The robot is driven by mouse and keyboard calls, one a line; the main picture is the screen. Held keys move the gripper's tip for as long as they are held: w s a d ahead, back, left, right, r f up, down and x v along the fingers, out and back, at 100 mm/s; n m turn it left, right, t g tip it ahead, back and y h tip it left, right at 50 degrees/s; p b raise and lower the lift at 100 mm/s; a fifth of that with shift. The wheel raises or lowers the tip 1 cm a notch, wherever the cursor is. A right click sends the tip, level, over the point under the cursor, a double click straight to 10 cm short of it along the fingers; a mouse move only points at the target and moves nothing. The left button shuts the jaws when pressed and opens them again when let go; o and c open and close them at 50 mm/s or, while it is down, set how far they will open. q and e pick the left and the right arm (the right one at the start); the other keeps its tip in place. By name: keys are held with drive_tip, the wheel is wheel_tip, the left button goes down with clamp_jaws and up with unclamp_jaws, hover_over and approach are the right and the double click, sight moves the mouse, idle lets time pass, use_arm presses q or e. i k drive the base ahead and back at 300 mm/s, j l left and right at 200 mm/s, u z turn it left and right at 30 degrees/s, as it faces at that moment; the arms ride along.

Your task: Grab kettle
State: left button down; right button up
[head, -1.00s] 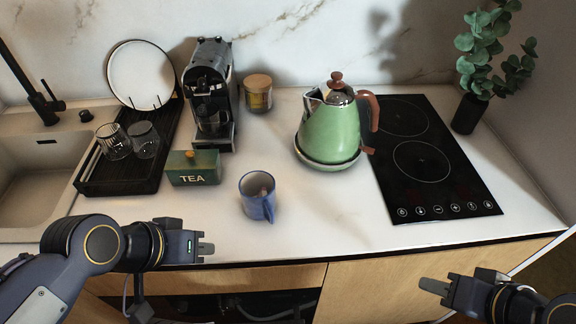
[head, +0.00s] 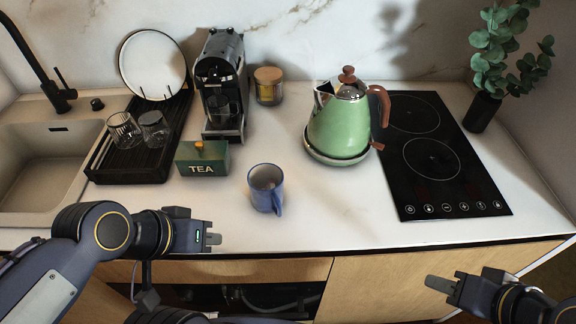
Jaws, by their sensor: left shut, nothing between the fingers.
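The green kettle (head: 338,128) stands upright on its round base (head: 335,160) on the counter. It has a steel top, a brown lid knob and a brown handle (head: 381,104) on its right side. My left gripper (head: 214,239) is shut and empty at the counter's front edge, left of and in front of the kettle. My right gripper (head: 436,284) is low in front of the counter, right of and well short of the kettle. Its fingers are seen edge-on, so its opening is unclear.
A blue mug (head: 264,187) stands between my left gripper and the kettle. A green tea box (head: 203,159), coffee machine (head: 220,85), jar (head: 268,86) and drying rack (head: 130,168) are to the left. A black cooktop (head: 440,150) lies right of the kettle.

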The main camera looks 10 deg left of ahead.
sight(337, 128)
drive_tip(key=i+l+z, duration=0.1)
drive_tip(key=l+z, duration=0.2)
drive_tip(key=i+l+z, duration=0.25)
drive_tip(key=l, duration=0.25)
drive_tip(key=l+z, duration=0.3)
drive_tip(key=i+l, duration=0.05)
drive_tip(key=l, duration=0.05)
